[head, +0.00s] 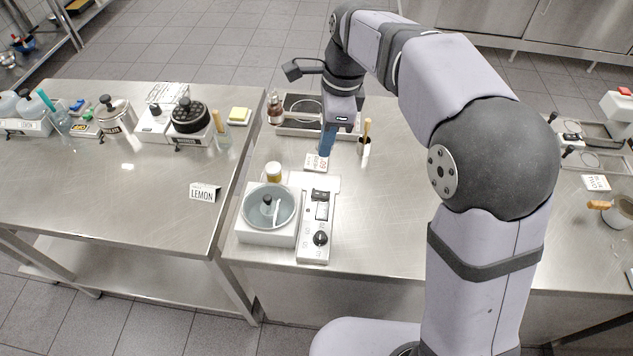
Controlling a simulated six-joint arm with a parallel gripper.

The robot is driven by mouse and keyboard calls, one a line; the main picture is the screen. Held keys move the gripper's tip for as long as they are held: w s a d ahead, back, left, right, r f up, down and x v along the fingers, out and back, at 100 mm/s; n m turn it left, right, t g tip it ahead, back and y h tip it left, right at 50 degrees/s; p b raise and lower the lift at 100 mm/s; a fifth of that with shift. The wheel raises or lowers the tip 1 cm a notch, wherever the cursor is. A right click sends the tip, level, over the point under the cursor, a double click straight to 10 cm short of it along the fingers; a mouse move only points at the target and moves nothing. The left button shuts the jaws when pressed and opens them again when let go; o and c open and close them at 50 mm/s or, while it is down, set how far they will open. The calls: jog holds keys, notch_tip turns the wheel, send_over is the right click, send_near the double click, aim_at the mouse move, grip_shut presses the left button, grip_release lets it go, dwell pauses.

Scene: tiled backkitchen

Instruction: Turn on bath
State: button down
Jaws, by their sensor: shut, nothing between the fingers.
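A white unit with a round grey-blue bowl (256,205), which looks like the bath, stands at the front left of the middle steel table. The switch positions are too small to read. My gripper (326,153) points down behind the panel, blue fingers shut and empty, near a small white sign. It appears apart from the panel.
A holder with a wooden-handled tool (366,139) is right of my gripper. A tray (290,127) lies at the back. Bare steel lies right of the panel.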

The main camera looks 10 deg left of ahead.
aim_at(314, 192)
jog(key=shift+m, duration=0.9)
jog(key=shift+s+f, duration=0.1)
jog(key=shift+f, duration=0.05)
jog(key=f+p, duration=0.1)
jog(key=f, duration=0.3)
jog(key=a+f+p, duration=0.1)
jog(key=f, duration=0.4)
jog(key=f+p, duration=0.1)
jog(key=f, duration=0.3)
jog(key=shift+a+f, duration=0.35)
jog(key=shift+a, duration=0.05)
jog(key=shift+a+p, duration=0.1)
jog(key=shift+p, duration=0.35)
